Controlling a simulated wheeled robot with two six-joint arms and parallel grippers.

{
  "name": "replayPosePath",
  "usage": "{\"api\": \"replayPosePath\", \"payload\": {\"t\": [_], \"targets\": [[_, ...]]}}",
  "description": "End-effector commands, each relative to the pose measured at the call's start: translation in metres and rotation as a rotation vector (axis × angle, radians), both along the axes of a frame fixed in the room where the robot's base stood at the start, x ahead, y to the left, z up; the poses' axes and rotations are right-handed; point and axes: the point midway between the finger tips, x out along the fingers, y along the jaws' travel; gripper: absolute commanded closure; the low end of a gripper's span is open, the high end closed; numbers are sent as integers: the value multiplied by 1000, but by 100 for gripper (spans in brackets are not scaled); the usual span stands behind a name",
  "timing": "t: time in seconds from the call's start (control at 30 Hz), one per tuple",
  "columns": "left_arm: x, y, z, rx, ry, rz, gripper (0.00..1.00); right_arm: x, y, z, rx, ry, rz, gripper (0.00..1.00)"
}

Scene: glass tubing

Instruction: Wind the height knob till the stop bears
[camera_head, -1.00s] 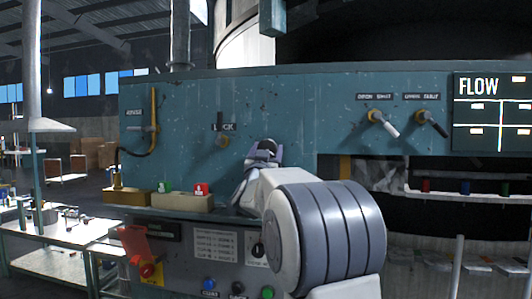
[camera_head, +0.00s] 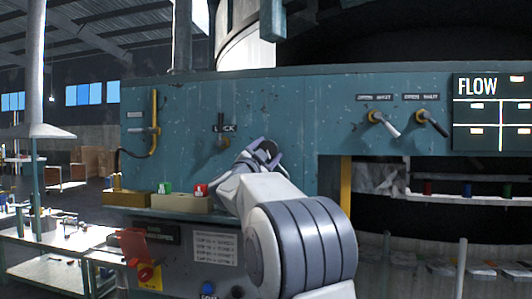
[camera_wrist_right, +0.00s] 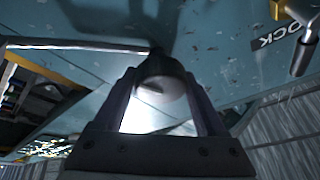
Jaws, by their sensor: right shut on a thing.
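My right gripper (camera_head: 266,149) is at the teal panel, to the right of the LOCK handle, with its fingers tilted. In the right wrist view the two fingers (camera_wrist_right: 161,90) stand on either side of a round knob (camera_wrist_right: 163,72) with a dark body and a pale end face, and are shut on it. In the head view the gripper hides most of this knob. I cannot read a label for it or see a stop. My left gripper is out of view.
The LOCK handle (camera_head: 224,143) is close at the left. A beige box (camera_head: 183,202) with red and green pieces sits on the ledge below. Two levers (camera_head: 390,128) and the FLOW display (camera_head: 490,112) are farther right.

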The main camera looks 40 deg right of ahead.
Motion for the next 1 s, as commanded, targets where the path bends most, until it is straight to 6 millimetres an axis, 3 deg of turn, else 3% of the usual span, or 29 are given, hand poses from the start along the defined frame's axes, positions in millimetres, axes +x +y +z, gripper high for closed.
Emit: {"api": "replayPosePath", "payload": {"t": [0.5,0.53,0.57,0.6,0.83,1.0], "targets": [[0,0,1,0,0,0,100,-2,0,7,3,-26,-2,82],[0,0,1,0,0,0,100,-2,0,7,4,-26,-3,15],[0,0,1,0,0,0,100,-2,-1,7,4,-26,-3,3],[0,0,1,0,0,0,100,-2,0,7,5,-25,-3,0],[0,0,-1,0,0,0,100,-1,1,3,8,-21,0,0],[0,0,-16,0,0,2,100,-9,16,-7,9,-23,3,0]]}}
